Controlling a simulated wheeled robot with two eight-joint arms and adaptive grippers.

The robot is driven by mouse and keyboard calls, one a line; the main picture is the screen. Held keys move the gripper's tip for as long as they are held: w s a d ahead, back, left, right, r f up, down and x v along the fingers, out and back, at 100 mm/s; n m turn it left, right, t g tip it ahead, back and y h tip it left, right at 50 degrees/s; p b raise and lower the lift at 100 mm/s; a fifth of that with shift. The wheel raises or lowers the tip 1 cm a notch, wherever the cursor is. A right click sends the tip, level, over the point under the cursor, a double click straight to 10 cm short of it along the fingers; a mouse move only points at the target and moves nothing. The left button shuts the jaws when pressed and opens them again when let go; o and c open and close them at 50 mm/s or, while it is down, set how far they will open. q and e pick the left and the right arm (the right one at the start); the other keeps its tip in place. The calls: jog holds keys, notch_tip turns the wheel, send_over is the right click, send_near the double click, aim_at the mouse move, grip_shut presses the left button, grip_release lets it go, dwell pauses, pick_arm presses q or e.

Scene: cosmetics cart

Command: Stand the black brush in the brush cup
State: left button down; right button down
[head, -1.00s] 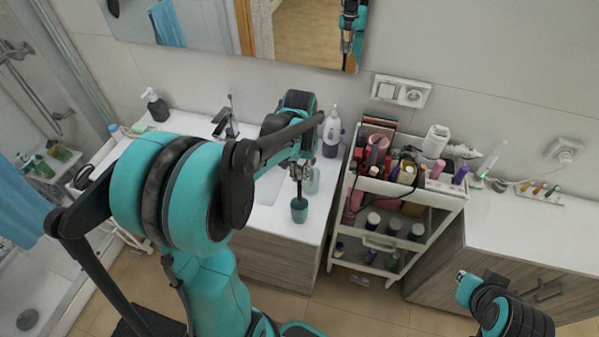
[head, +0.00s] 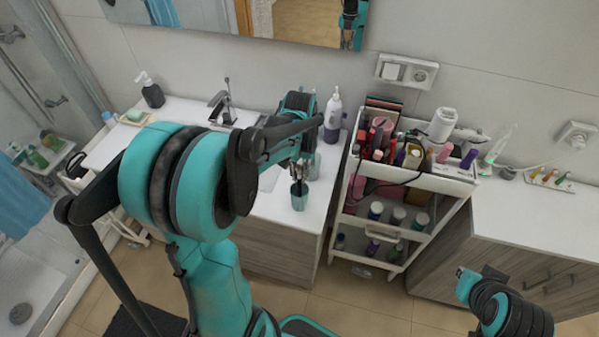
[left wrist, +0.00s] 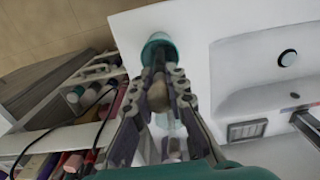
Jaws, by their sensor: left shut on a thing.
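The brush cup (head: 299,201) is a small teal cup standing on the white counter near its front edge. It also shows at the top of the left wrist view (left wrist: 157,42). My left gripper (head: 300,172) is just above the cup, its fingers pointing down at it. In the left wrist view, the gripper (left wrist: 158,85) is shut on the black brush, whose beige bristle head (left wrist: 158,97) shows between the fingers. The dark handle runs toward the cup's mouth. How deep it reaches inside is hidden. My right arm shows at the lower right, but its gripper is not clearly seen.
A clear bottle (head: 313,165) stands close behind the gripper, and a white-and-purple bottle (head: 333,117) stands farther back. The sink and faucet (head: 219,103) are to the left. A loaded white cart (head: 447,186) stands right of the counter, across a narrow gap.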

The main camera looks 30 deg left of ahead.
pick_arm(q)
jog(key=shift+f, duration=0.1)
jog(key=c, duration=1.4)
grip_release()
jog(key=shift+c, duration=0.2)
notch_tip(320, 180, up, 12)
jog(key=s+d+f+m+t+b, duration=0.1)
jog(key=s+d+f+t+b, duration=0.2)
jog(key=s+d+f+b, duration=0.2)
jog(key=s+d+f+m+t+b, duration=0.1)
jog(key=s+d+f+t+b, duration=0.3)
jog(key=f, duration=0.6)
jog(key=shift+s+d+f+m+b, duration=0.15)
jog(key=shift+s+d+m+b, duration=0.15)
jog(key=shift+s+d+b, duration=0.65)
